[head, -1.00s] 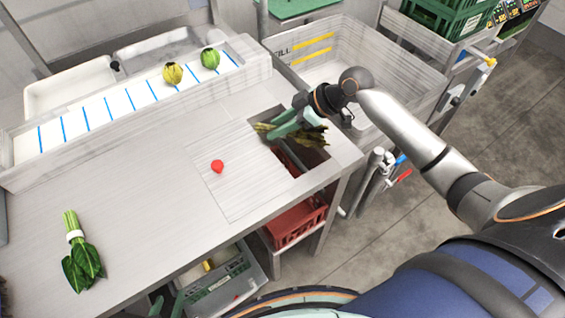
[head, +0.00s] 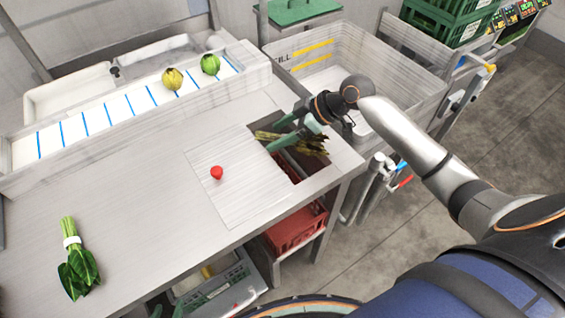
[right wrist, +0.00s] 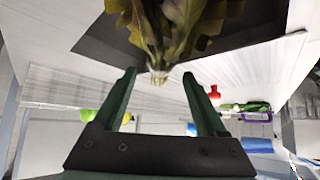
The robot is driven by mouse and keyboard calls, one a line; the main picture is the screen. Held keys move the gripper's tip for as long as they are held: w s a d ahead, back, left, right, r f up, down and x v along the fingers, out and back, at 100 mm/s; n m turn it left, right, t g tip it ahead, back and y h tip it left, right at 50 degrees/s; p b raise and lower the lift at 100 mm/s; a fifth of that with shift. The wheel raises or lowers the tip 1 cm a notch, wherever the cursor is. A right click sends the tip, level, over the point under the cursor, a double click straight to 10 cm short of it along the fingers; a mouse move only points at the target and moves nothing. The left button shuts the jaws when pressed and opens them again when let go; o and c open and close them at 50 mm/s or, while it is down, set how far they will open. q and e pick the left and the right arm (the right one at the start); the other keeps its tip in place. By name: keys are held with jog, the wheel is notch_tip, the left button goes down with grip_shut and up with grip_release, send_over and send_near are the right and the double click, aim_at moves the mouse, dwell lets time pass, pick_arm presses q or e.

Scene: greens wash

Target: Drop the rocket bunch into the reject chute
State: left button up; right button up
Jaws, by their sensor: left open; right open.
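The rocket bunch (head: 312,146), with yellowed, dark leaves, is at the reject chute opening (head: 291,168), a dark rectangular hole in the steel table. My right gripper (head: 284,133) is open above the opening. In the right wrist view the bunch (right wrist: 172,28) is over the dark opening, its pale stems between and beyond the spread fingertips (right wrist: 158,78). Neither finger visibly grips it. How deep the bunch sits is unclear. My left gripper (head: 170,308) shows only as green fingertips at the bottom edge, apart and empty.
A leafy green bunch (head: 76,260) lies at the table's left. A red crate (head: 296,228) is below. A sink (head: 345,55) stands behind.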

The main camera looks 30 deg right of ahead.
jog(key=v, duration=1.2)
jog(key=shift+r, duration=0.1)
jog(key=shift+s, duration=0.1)
